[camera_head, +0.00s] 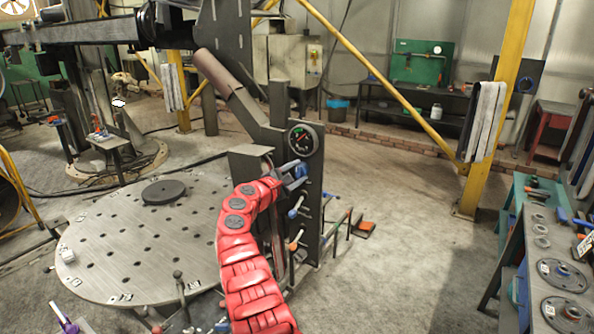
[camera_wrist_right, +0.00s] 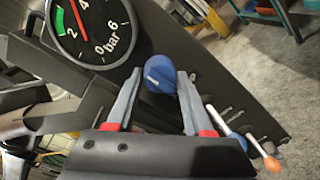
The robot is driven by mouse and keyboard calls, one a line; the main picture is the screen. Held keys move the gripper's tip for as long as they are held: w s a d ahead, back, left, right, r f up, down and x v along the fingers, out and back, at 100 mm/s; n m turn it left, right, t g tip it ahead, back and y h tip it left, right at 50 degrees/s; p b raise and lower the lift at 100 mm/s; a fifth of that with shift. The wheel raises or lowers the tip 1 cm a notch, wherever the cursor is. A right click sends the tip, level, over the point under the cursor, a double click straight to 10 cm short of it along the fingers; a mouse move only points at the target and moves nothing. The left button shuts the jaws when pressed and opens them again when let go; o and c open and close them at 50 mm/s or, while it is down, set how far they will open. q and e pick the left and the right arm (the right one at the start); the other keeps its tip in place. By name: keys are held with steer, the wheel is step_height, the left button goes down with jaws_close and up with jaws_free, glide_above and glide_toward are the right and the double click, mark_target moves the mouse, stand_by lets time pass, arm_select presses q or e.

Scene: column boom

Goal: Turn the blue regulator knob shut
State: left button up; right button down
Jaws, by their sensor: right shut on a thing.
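The blue regulator knob (camera_wrist_right: 160,78) sits between the two grey fingers of my right gripper (camera_wrist_right: 160,73) in the right wrist view, with a finger on each side. The right gripper is shut on it. In the head view my red right arm reaches up to the dark panel (camera_head: 310,225), and its gripper (camera_head: 293,172) is at the panel's top, just below the round gauge (camera_head: 304,140). The knob is hard to separate from the gripper there. In the wrist view the gauge (camera_wrist_right: 90,28) shows a green band and a red needle. My left gripper is not in view.
Below the knob, a blue-tipped lever (camera_head: 294,213) and an orange-tipped lever (camera_head: 294,246) stick out from the panel. A round perforated table (camera_head: 110,260) stands to the left. A workbench (camera_head: 510,270) stands at the right, with clear floor (camera_head: 400,260) between.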

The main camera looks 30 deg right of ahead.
steer(key=shift+r, duration=0.1)
stand_by(0.3)
steer(key=shift+c, duration=1.6)
jaws_free()
steer(key=shift+w, duration=0.1)
steer(key=shift+s+a, duration=0.2)
steer(key=shift+a, duration=0.2)
steer(key=f+b+v, duration=0.1)
steer(key=b+v, duration=0.3)
steer(key=v, duration=1.2)
steer(key=shift+a+r+b, duration=0.25)
steer(key=shift+r+b, duration=0.1)
steer(key=shift+s, duration=0.1)
